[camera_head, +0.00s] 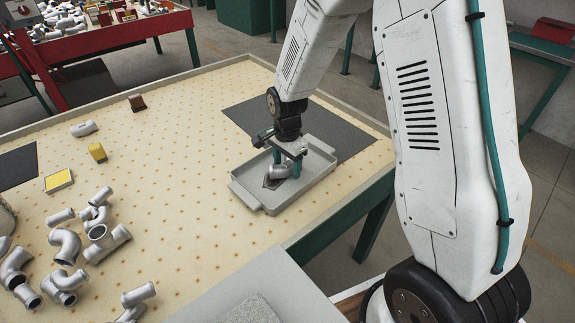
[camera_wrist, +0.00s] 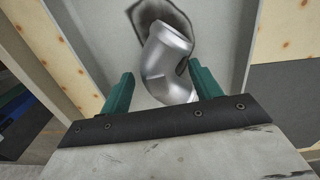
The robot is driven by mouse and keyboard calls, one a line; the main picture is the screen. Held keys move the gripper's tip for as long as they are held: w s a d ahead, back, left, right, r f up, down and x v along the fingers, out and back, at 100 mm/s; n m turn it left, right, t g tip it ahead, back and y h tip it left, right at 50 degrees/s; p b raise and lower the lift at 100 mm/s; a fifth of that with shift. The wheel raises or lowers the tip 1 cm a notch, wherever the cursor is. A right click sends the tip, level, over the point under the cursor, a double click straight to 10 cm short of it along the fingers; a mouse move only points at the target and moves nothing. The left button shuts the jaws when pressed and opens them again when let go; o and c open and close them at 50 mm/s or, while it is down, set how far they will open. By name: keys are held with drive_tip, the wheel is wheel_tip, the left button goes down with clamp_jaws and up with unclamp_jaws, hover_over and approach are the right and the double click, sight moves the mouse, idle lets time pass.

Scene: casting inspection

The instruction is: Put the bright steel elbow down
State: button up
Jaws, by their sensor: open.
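The bright steel elbow (camera_head: 278,171) lies in a grey tray (camera_head: 247,197) near the table's right edge. In the wrist view the elbow (camera_wrist: 167,62) rests partly over a dark patch on the tray floor. My gripper (camera_head: 285,160) is low over the tray. In the wrist view its two green fingers (camera_wrist: 160,85) stand apart, one on each side of the elbow's near end. A gap shows on the left; the right finger is close to the elbow, and I cannot tell whether it touches. The elbow's far underside is hidden.
Several steel pipe fittings (camera_head: 66,246) lie in a heap at the table's lower left. A dark mat (camera_head: 340,133) lies behind the tray. The table's middle (camera_head: 180,180) is clear.

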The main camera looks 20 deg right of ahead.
sight(287, 163)
wheel_tip(287, 163, up, 10)
drive_tip(key=shift+f, duration=0.1)
drive_tip(key=s+d+r+n, duration=0.2)
drive_tip(key=s+r+n, duration=0.4)
drive_tip(key=s+r, duration=0.7)
drive_tip(key=s+d+r+n, duration=0.1)
drive_tip(key=s+r+n, duration=0.1)
drive_tip(key=s, duration=0.6)
drive_tip(key=s+d+r+n+t, duration=0.1)
drive_tip(key=s+n, duration=0.4)
drive_tip(key=s, duration=0.4)
drive_tip(key=shift+r, duration=0.4)
drive_tip(key=shift+c, duration=0.3)
